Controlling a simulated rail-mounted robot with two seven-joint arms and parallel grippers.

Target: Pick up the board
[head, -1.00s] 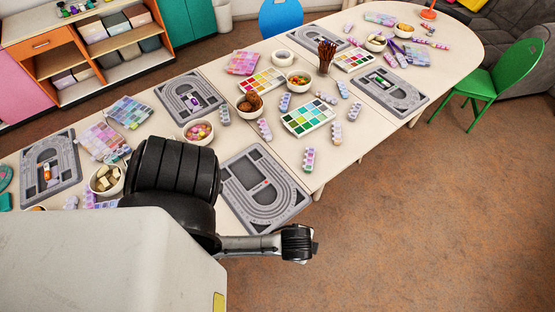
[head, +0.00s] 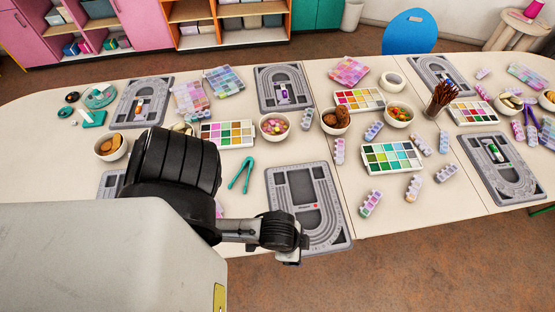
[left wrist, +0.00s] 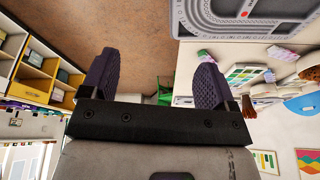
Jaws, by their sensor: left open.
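Several grey bead boards lie flat on the white tables. The nearest board (head: 329,229) lies at the table's front edge, with empty grooves and a small red mark; part of it also shows in the left wrist view (left wrist: 190,20). My left gripper (head: 290,257) is at this board's near left corner in the head view and covers a bit of it. I cannot tell whether they touch. In the left wrist view the two dark fingers of my left gripper (left wrist: 153,78) are wide apart with nothing between them. My right gripper is not in view.
Teal tweezers (head: 241,174) lie left of the nearest board. Another board (head: 111,183) is partly hidden by my arm. Open floor (head: 400,270) lies in front.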

